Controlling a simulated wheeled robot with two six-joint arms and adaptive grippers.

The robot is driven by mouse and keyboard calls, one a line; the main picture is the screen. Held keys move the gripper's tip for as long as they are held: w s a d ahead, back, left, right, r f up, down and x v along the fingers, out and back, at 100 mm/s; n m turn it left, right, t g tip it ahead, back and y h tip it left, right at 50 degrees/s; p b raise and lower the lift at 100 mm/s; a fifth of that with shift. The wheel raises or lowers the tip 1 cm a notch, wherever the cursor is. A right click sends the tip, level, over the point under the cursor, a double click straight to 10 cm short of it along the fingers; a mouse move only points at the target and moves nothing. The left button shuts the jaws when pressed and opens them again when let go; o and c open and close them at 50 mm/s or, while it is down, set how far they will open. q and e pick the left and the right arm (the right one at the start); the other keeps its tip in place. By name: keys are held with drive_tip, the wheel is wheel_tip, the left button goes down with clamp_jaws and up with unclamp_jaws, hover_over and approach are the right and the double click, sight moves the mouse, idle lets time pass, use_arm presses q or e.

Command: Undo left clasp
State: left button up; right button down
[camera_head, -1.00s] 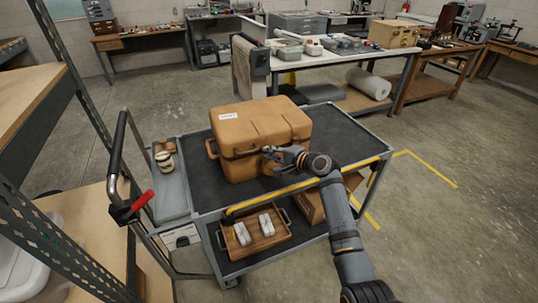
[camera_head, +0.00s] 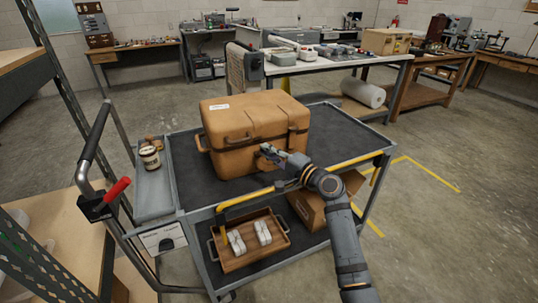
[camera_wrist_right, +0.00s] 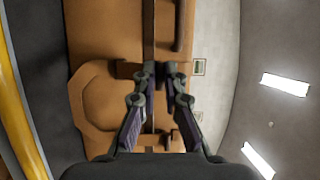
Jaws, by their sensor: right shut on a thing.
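The tan case (camera_head: 240,112) stands closed on the cart's dark top, with a handle (camera_head: 238,136) on its front. Another dark clasp (camera_wrist_right: 164,138) shows lower in that view, apart from the fingers. My left gripper is out of view.
The cart (camera_head: 345,135) has free dark surface right of the case and a yellow front rail (camera_head: 350,161). Below are a wooden tray (camera_head: 228,264) with white items and a cardboard box (camera_head: 312,210).

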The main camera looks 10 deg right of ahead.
drive_tip(key=c, duration=1.7)
unclamp_jaws()
drive_tip(key=v, duration=1.2)
